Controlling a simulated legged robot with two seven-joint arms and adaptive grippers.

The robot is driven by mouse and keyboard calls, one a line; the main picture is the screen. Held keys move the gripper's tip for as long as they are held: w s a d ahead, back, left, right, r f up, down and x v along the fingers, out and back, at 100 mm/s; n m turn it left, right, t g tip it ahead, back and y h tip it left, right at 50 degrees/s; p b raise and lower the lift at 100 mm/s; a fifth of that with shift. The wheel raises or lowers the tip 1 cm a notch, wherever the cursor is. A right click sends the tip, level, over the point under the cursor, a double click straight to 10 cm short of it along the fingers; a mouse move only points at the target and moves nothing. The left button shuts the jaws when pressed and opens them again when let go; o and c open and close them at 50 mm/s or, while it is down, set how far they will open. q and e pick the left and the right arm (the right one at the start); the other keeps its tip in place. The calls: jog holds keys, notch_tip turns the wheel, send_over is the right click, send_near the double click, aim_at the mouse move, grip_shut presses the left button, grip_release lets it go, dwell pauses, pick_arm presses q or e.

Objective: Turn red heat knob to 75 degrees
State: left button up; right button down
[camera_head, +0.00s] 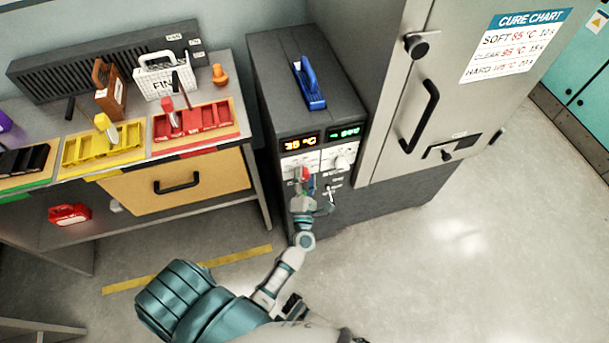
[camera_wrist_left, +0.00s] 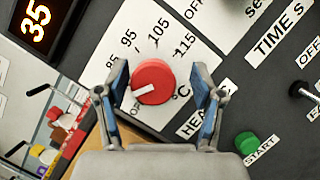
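The red heat knob (camera_wrist_left: 153,82) is on the front panel of the dark oven unit (camera_head: 305,75). It also shows in the head view (camera_head: 303,174). A white mark on it points to the lower left in the wrist view. Labels 85, 95, 105 and 115 curve around it; the left finger covers part of the dial. The temperature display (camera_wrist_left: 38,20) reads 35 in orange. My left gripper (camera_wrist_left: 160,88) is open, with one finger on each side of the knob. The left finger is close to the knob, and a gap shows on the right. My right gripper is out of view.
A green START button (camera_wrist_left: 246,143), a black toggle (camera_wrist_left: 300,90) and a TIME label (camera_wrist_left: 280,35) are right of the knob. A blue-handled tool (camera_head: 309,85) lies on the unit. A workbench with coloured trays (camera_head: 103,146) stands left; a cabinet (camera_head: 400,100) stands right.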

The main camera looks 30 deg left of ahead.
pick_arm(q)
jog(key=shift+r, duration=0.15)
jog(key=v, duration=1.2)
jog(key=shift+w, duration=0.1)
jog(key=s+d+f+m+g+h+p, duration=0.1)
jog(key=d+f+m+g+h+p, duration=0.1)
jog(key=d+f+m+h, duration=0.6)
jog(key=s+d+f+m+g+h+p, duration=0.1)
jog(key=d+f+m+g+h+p, duration=0.15)
jog(key=f+m+h, duration=0.65)
jog(key=s+a+f+m+g+y+p, duration=0.1)
jog(key=s+a+f+m+g+y, duration=0.2)
jog(key=s+f+m, duration=0.4)
jog(key=s+a+f+m+g+y, duration=0.3)
jog(key=s+a+f+m+g, duration=0.2)
jog(key=s, duration=0.8)
notch_tip(320, 180, down, 3)
jog(key=m+g, duration=0.3)
jog(key=shift+s+m+y+p, duration=0.2)
jog(key=shift+m+y+p, duration=0.1)
jog(key=shift+m+p, duration=0.1)
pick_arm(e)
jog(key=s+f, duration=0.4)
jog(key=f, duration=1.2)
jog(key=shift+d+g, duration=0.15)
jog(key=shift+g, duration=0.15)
